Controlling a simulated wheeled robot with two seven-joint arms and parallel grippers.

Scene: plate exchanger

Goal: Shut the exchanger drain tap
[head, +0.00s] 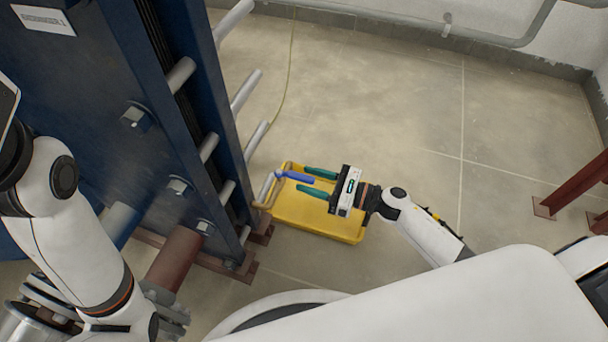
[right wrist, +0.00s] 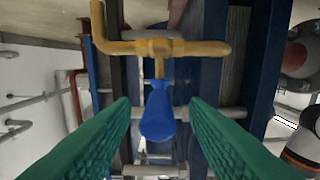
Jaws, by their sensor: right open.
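The drain tap has a blue lever handle (head: 295,176) and a brass-coloured pipe body (right wrist: 160,47). In the right wrist view the blue handle (right wrist: 159,112) hangs off the brass body and points toward me, between my green fingers. My right gripper (head: 316,182) is open, with one finger on each side of the handle's line and gaps on both sides. In the head view it lies over the yellow tray (head: 325,232), to the right of the exchanger. My left arm shows at the left of the head view, but its gripper is out of frame.
The blue plate exchanger (head: 85,75) with its tie bars and bolts fills the left. A brown pipe (head: 175,258) leaves its base. A brown steel post (head: 575,185) stands at the right.

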